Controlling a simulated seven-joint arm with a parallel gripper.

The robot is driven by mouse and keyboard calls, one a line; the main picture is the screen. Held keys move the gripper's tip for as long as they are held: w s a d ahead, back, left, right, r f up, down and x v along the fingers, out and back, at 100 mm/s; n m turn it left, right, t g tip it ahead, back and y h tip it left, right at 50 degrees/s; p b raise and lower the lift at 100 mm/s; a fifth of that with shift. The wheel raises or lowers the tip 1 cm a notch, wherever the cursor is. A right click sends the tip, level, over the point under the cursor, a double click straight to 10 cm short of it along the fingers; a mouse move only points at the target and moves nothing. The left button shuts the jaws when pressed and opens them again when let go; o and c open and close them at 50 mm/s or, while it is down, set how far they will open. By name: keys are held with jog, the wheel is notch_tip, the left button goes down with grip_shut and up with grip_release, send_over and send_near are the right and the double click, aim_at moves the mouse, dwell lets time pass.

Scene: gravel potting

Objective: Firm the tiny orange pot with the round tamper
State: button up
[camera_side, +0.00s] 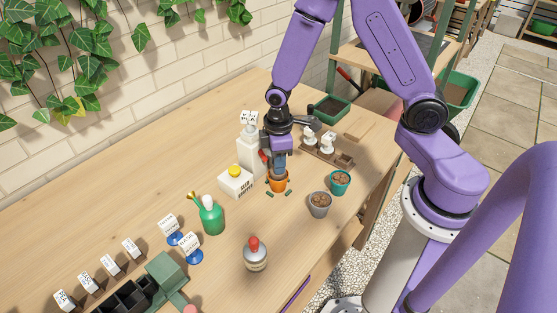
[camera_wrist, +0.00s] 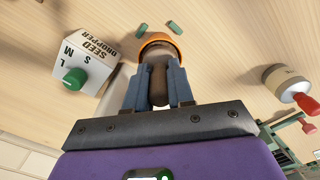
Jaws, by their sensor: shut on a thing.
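The tiny orange pot (camera_side: 278,185) stands on the table below my gripper, with small green pieces around its base. Its rim (camera_wrist: 157,40) shows at the top of the wrist view. My gripper (camera_side: 279,168) points down and is shut on a brown tamper handle (camera_wrist: 158,85), which shows between the fingers in the wrist view. The tamper's lower end is at the pot's mouth; its head and the pot's contents are hidden, so I cannot tell whether it touches the fill.
A grey pot (camera_side: 320,206) and a teal pot (camera_side: 340,183) stand right of the orange pot. A brown rack (camera_side: 324,153) with white-topped tools is behind. The seed dropper box (camera_side: 236,182) and a white bottle (camera_side: 250,152) stand close on the left. A red-capped bottle (camera_side: 255,256) is in front.

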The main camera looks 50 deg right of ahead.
jog(key=shift+r, duration=1.5)
jog(key=shift+s, duration=0.1)
